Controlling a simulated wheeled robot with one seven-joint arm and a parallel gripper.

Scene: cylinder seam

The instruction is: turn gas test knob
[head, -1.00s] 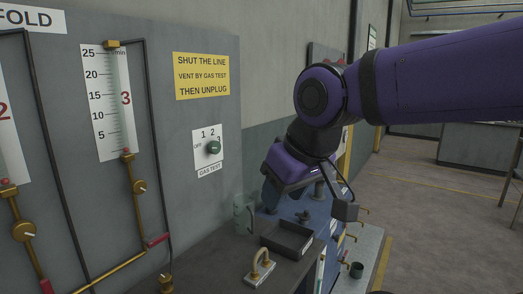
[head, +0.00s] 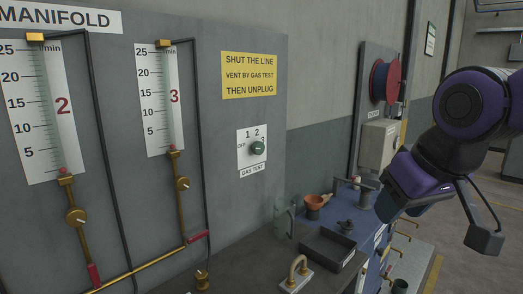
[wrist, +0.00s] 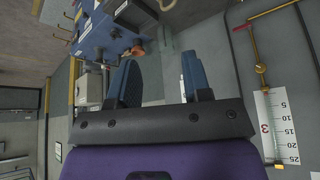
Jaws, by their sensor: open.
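The gas test knob (head: 257,148) is a small dark green round knob on a white plate marked OFF, 1, 2 and 3, fixed to the grey panel. Its exact setting is too small to tell. My gripper (head: 388,205) is at the right in the head view, well to the right of the knob and apart from it. In the wrist view my gripper (wrist: 162,75) shows two blue fingers spread apart with nothing held between them. I cannot make out the knob in the wrist view.
A yellow sign (head: 249,75) sits above the knob. Flow tubes (head: 158,100) with brass valves line the panel to its left. Below are a dark tray (head: 332,248), a glass beaker (head: 284,218), an orange funnel (head: 316,201) and a brass-handled block (head: 298,272). Space before the knob is clear.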

